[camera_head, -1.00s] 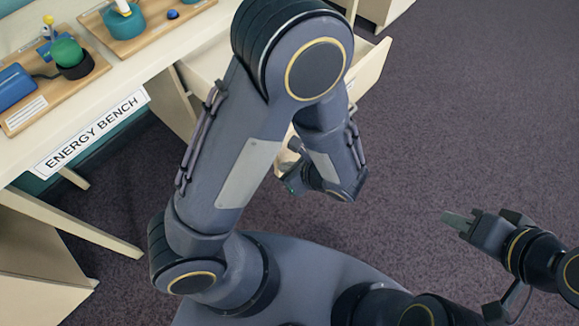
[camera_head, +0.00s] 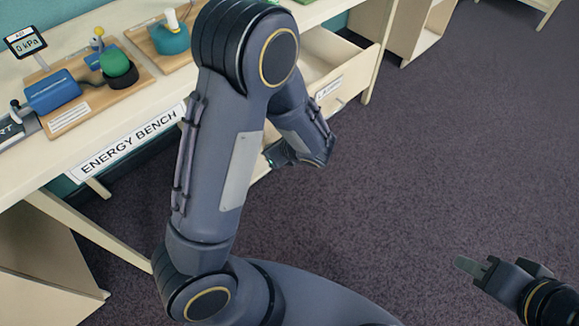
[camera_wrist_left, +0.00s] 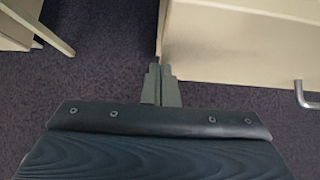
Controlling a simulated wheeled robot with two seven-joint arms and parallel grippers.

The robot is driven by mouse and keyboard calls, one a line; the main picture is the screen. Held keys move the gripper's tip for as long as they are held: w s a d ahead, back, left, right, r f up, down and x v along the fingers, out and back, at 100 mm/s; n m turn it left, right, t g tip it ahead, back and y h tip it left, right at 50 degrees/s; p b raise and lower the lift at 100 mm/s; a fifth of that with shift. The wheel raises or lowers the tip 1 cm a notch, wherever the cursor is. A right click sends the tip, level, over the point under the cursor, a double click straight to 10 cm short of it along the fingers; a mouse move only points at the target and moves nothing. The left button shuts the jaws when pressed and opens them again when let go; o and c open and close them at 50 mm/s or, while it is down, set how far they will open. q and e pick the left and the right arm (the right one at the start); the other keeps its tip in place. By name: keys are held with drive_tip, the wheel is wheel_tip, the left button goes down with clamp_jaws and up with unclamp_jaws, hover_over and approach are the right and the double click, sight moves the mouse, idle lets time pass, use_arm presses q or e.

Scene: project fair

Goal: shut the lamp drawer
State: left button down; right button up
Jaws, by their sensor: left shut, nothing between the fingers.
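The open drawer (camera_head: 350,81) sticks out from under the bench at the upper centre right of the head view. Its inside shows, and a white label on its front is partly hidden by my left arm. In the left wrist view a cream drawer front (camera_wrist_left: 235,45) with a metal handle (camera_wrist_left: 303,97) fills the upper right. My left gripper (camera_wrist_left: 161,72) is shut and empty, its tips by that panel's left lower corner; I cannot tell if they touch. In the head view its fingers are mostly hidden. My right gripper (camera_head: 472,268) hangs over the floor, away from the drawer.
Another cream cabinet (camera_head: 418,30) stands at the back. The dark carpet on the right is clear.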

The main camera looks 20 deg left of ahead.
use_arm(q)
drive_tip(key=w+a, duration=0.4)
drive_tip(key=a, duration=0.7)
drive_tip(key=w+a, duration=0.5)
drive_tip(key=a, duration=0.7)
drive_tip(key=shift+w+r+p, duration=0.2)
drive_tip(key=shift+w+p, duration=0.05)
drive_tip(key=shift+p, duration=0.15)
use_arm(e)
drive_tip(key=shift+s+d+r, duration=0.1)
drive_tip(key=shift+d+r, duration=0.05)
drive_tip(key=shift+r, duration=0.15)
